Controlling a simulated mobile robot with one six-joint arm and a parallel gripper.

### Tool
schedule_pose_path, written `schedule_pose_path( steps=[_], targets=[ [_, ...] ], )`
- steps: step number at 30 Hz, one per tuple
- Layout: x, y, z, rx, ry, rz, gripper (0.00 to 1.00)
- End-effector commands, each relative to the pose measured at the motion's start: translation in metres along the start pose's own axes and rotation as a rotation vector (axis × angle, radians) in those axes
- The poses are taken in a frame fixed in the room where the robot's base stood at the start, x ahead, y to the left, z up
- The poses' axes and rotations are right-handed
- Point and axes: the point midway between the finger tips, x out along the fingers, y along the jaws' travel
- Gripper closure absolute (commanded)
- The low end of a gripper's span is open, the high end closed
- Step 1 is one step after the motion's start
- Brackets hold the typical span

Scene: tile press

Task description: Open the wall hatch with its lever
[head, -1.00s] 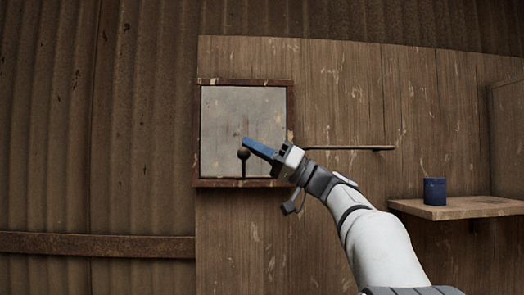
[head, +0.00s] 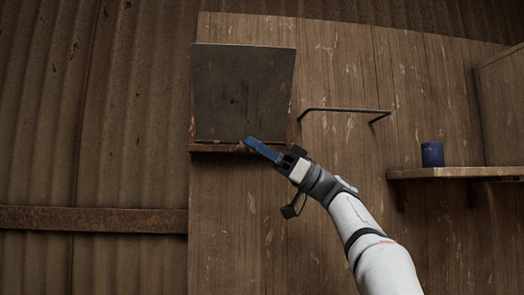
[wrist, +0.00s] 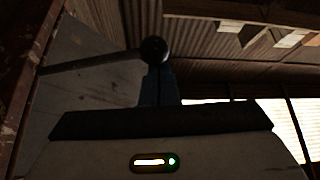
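The wall hatch (head: 243,90) is a square panel in a rusty frame, and in the head view it stands tilted out at its top. Its outer face is dark. In the wrist view the lever's dark ball knob (wrist: 155,50) shows at my blue fingertips, and its rod (wrist: 95,62) runs left towards the pale panel. The lever cannot be made out in the head view. My gripper (head: 249,142) is in front of the hatch's lower edge. Its blue fingers (wrist: 158,88) appear together as one narrow shape, with the knob over their tips rather than visibly between them.
A thin metal bar (head: 345,110) sticks out from the plank wall right of the hatch. A wooden shelf (head: 450,172) with a blue cup (head: 432,154) is further right. Corrugated metal wall (head: 90,120) lies to the left. The space below the hatch is clear.

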Motion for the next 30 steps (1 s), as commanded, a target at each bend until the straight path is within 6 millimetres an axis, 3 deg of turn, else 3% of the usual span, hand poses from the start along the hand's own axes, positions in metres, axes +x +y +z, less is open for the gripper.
schedule_pose_path(
  steps=[3, 12, 30],
  targets=[
    [-0.007, 0.000, 0.019, 0.006, 0.000, -0.007, 1.00],
    [-0.014, 0.006, 0.040, 0.010, 0.002, -0.013, 1.00],
    [-0.020, 0.012, 0.051, 0.017, -0.002, -0.011, 1.00]
  ],
)
